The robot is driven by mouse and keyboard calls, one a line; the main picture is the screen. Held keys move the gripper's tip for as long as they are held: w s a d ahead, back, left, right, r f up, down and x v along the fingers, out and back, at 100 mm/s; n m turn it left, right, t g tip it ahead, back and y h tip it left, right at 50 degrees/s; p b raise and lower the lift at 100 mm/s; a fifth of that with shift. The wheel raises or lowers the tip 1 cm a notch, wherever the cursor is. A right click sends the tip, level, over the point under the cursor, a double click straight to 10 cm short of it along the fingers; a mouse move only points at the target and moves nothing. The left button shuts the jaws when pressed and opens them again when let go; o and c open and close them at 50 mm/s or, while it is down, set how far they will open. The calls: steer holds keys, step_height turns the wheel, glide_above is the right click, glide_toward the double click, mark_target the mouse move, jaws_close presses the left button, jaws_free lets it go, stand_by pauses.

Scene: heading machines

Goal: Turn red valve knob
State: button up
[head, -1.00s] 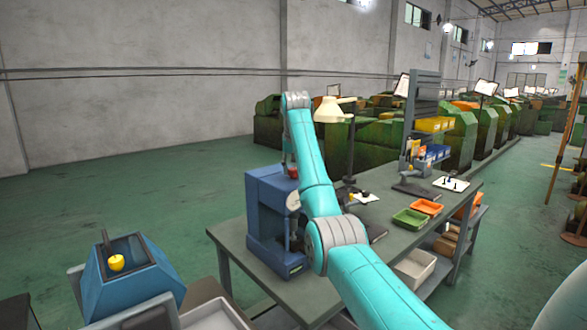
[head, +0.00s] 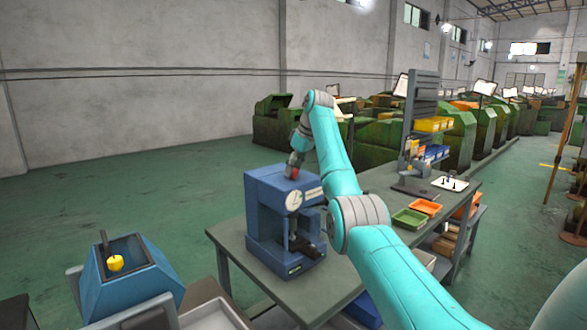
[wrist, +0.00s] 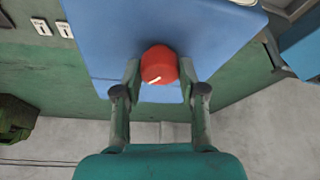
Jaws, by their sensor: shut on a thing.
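The red valve knob (wrist: 160,65) sits on top of the blue machine (wrist: 215,25) and has a white mark on its face. In the head view the knob (head: 291,173) shows only partly, under the end of my arm. My gripper (wrist: 160,75) is over the machine top with its two fingers on either side of the knob, shut on it. In the head view the blue machine (head: 266,222), with a round dial on its front, stands at the left end of the grey workbench (head: 232,252).
A blue hopper (head: 128,285) with a yellow knob stands left of the bench. Green and orange trays (head: 410,218) and a rack with yellow and blue bins (head: 428,140) are further right on the bench. Open green floor lies behind the machine.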

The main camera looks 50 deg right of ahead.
steer(key=shift+d+n+y, duration=0.1)
steer(key=shift+n+y, duration=0.4)
steer(key=shift+n, duration=0.9)
steer(key=shift+f+n+g+y, duration=0.1)
steer(key=shift+n+g+y, duration=0.2)
steer(key=shift+n, duration=0.6)
steer(key=o, duration=1.1)
steer(key=shift+m, duration=0.3)
